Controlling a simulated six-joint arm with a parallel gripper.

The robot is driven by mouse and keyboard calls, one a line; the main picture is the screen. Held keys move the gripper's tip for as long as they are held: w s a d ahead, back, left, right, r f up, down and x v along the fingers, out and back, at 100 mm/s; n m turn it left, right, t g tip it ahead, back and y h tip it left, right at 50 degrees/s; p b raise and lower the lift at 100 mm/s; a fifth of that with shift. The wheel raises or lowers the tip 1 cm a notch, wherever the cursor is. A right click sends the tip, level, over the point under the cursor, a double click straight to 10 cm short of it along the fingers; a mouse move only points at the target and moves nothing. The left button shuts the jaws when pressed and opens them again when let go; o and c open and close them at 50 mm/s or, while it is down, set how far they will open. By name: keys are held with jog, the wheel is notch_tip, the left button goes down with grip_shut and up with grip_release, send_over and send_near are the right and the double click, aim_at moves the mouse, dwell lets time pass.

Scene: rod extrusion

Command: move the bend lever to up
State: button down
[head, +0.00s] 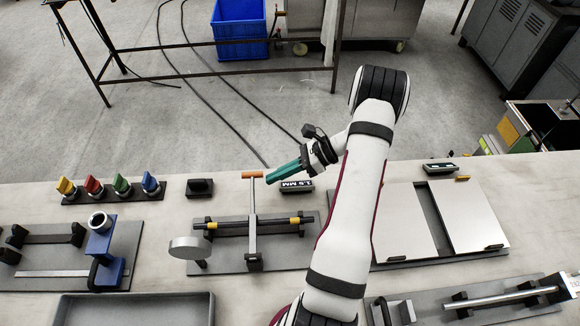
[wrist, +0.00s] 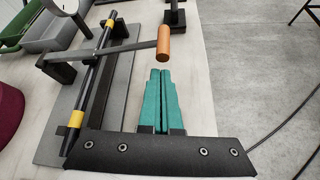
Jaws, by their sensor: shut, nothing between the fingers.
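The bend lever is a grey bar (head: 253,200) with an orange handle (head: 252,174), mounted on a bending fixture (head: 215,262) in the middle of the table. The bar crosses over a dark rod (head: 275,223) with yellow bands. In the wrist view the orange handle (wrist: 164,43) stands just beyond my fingertips, and the lever bar (wrist: 108,50) runs left from it. My gripper (head: 269,180) has teal fingers, is shut and holds nothing. Its tips (wrist: 160,72) look close to the handle but apart from it. I cannot tell the lever's exact angle.
A round dial (head: 190,247) stands on the fixture's left. A black block with a label (head: 297,186) lies behind my gripper. Colored knobs (head: 110,186) line the back left. A panel with two light plates (head: 440,222) lies right. A grey tray (head: 135,308) is at the front left.

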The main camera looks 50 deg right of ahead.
jog(key=shift+w+a+f, duration=0.15)
jog(key=shift+a, duration=0.05)
dwell(0.3)
jog(key=shift+r+n+t+h, duration=0.3)
jog(key=shift+r+n+t, duration=0.15)
jog(key=shift+r, duration=1.05)
jog(key=s+a+r+n+t+h, duration=0.1)
jog(key=s+a+r, duration=0.5)
jog(key=r, duration=0.2)
jog(key=s+a+r+n+t+h, duration=0.1)
jog(key=s+a+r+n, duration=0.1)
jog(key=s+a+r, duration=0.4)
jog(key=shift+r, duration=1.2)
jog(key=shift+a+n+t, duration=0.1)
jog(key=shift+n+t, duration=0.15)
jog(key=shift+s, duration=0.1)
